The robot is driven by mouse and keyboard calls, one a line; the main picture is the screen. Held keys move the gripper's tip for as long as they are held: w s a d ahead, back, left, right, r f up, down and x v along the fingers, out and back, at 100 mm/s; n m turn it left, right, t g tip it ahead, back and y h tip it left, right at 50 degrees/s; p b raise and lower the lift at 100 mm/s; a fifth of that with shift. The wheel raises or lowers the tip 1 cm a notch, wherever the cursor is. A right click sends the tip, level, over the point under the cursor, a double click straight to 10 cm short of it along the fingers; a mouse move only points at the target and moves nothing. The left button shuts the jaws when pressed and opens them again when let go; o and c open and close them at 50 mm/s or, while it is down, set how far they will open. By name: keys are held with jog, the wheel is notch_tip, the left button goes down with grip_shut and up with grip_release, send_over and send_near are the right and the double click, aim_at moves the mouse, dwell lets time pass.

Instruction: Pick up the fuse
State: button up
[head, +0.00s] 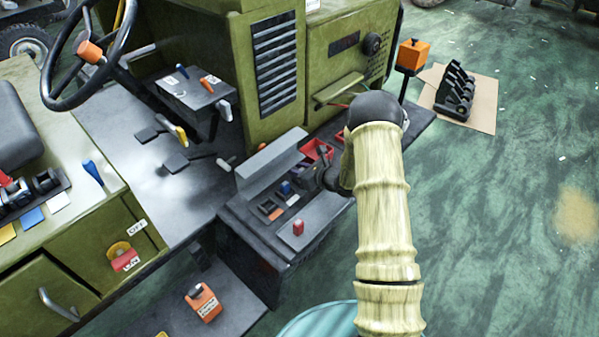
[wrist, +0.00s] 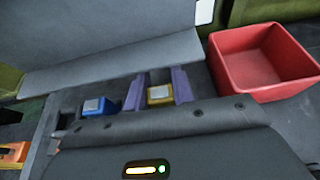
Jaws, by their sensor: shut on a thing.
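In the wrist view, a yellow fuse (wrist: 160,95) with a pale top sits between the two purple fingers of my gripper (wrist: 157,87). The gripper is shut on it. A blue fuse (wrist: 96,105) with a similar pale top is to the left, apart from the fingers; it also shows in the head view (head: 286,187). In the head view my gripper (head: 318,178) is over the right part of the fuse box, and the yellow fuse is hidden there. I cannot tell whether the yellow fuse is still seated. The front of my gripper hides the lower wrist view.
The raised grey lid (head: 272,160) stands behind the fuses. A red open bin (wrist: 262,62) is close to the right of the fingers. A red piece (head: 299,228) stands on the box's front panel. Green floor to the right is mostly open.

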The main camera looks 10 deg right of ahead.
aim_at(301, 169)
jog(key=shift+r, duration=0.55)
jog(key=shift+s+d+r+b, duration=0.2)
jog(key=shift+r+b, duration=0.1)
jog(key=shift+r, duration=0.25)
jog(key=shift+s+d+r+b, duration=0.2)
jog(key=shift+r+b, duration=0.1)
jog(key=shift+r, duration=0.2)
jog(key=s+d+b, duration=0.1)
jog(key=s+d, duration=0.2)
jog(key=s, duration=0.1)
jog(key=s+d+b, duration=0.1)
jog(key=s+d, duration=0.2)
jog(key=s, duration=0.2)
jog(key=s+d, duration=0.3)
jog(key=s, duration=0.2)
jog(key=shift+d+r+b, duration=0.1)
jog(key=shift+d+b, duration=0.3)
jog(key=shift+w, duration=0.1)
